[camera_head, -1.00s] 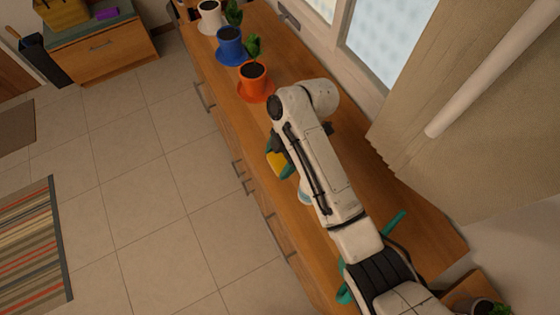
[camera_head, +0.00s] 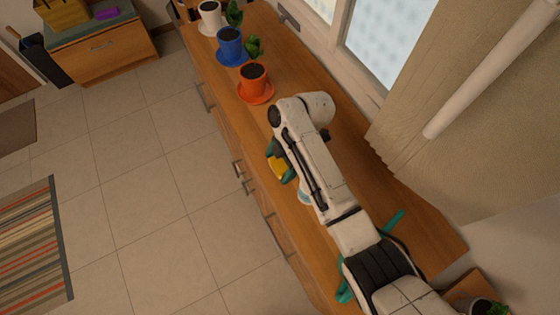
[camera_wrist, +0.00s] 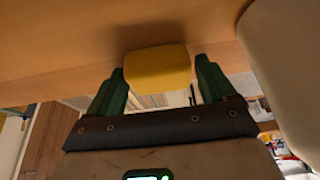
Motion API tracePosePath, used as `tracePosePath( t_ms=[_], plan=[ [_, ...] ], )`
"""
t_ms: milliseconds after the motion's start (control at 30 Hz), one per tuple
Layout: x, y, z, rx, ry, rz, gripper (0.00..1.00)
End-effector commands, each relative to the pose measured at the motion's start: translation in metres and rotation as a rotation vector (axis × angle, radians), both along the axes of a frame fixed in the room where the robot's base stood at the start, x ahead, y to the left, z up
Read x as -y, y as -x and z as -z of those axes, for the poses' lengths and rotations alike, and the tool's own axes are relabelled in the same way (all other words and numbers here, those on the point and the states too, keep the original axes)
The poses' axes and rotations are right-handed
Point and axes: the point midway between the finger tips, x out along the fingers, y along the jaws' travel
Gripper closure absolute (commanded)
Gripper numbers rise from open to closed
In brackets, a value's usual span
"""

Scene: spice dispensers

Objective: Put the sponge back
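A yellow sponge (camera_head: 277,168) is at the front edge of the long wooden counter (camera_head: 330,145), partly hidden by my arm in the head view. In the wrist view the sponge (camera_wrist: 157,68) is a rounded yellow block against the wood, with a shadow beside it. My gripper (camera_wrist: 160,72) has its two green fingers apart, one at each side of the sponge near the fingertips. A narrow gap shows between each finger and the sponge. A pale blue-white round thing (camera_head: 303,197) is on the counter, mostly hidden under my arm.
Orange (camera_head: 254,82), blue (camera_head: 230,46) and white (camera_head: 210,17) pots stand on saucers toward the counter's far end. A window and beige curtain (camera_head: 460,130) border the right side. A purple block (camera_head: 107,13) lies on a separate cabinet at upper left.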

Motion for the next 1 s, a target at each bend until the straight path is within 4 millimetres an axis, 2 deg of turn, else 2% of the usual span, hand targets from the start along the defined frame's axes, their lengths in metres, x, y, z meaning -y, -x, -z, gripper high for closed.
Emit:
tracePosePath(
  t_ms=[33,133,367,500,667,1000],
  plan=[
    [0.0,0.0,0.0,0.0,0.0,0.0,0.11],
    [0.0,0.0,0.0,0.0,0.0,0.0,0.02],
    [0.0,0.0,-0.001,0.0,0.0,0.0,0.02],
    [0.002,-0.002,-0.008,0.001,-0.001,0.0,0.02],
    [0.01,-0.008,-0.032,0.004,-0.001,0.002,0.02],
    [0.031,-0.022,-0.094,0.003,-0.001,0.001,0.02]
  ],
)
